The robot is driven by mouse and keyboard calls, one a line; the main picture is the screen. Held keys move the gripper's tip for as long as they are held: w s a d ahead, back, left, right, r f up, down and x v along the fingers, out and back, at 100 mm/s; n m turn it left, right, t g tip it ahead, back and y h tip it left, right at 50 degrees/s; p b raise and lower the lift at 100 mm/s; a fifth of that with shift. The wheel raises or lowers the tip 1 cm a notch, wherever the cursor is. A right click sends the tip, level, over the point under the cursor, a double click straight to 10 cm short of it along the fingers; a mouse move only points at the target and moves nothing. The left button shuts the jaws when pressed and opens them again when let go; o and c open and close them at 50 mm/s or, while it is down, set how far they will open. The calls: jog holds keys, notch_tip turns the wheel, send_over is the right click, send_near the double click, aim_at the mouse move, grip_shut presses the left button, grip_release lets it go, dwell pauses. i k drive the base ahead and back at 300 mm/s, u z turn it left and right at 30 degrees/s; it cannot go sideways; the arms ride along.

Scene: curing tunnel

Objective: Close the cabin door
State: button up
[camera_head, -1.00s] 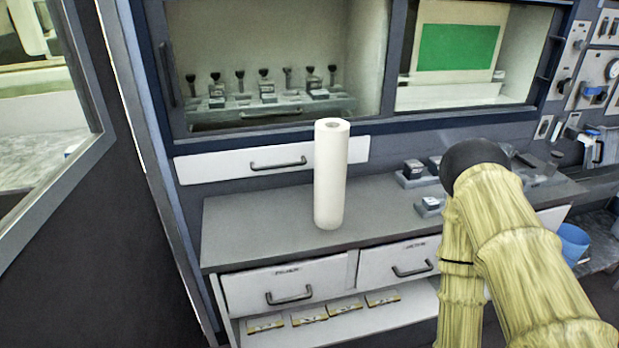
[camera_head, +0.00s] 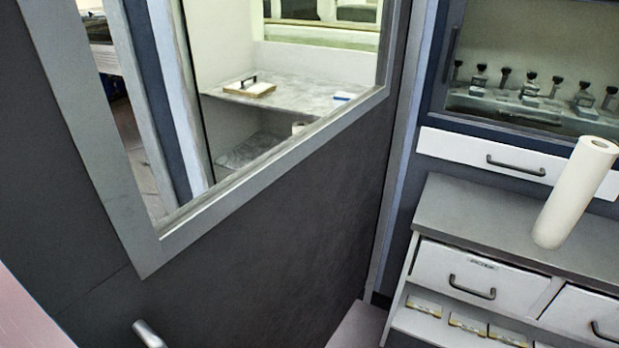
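The cabin door (camera_head: 270,245) is a dark grey panel with a light-framed window (camera_head: 300,90). It fills the left and middle of the head view and meets the cabinet side near its right edge. A pale metal handle (camera_head: 148,335) shows at the bottom left, cut by the picture's lower edge. I cannot tell how far the door stands open. My gripper and arm are not in view.
Right of the door stands a grey counter (camera_head: 480,215) with drawers below and a white paper roll (camera_head: 578,195) on top. Above it is a glazed cabinet (camera_head: 540,70) with several small bottles. Through the window, a pale shelf holds a small board (camera_head: 250,88).

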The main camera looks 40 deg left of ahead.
aim_at(277, 253)
jog(key=i, duration=0.45)
jog(key=u, duration=1.5)
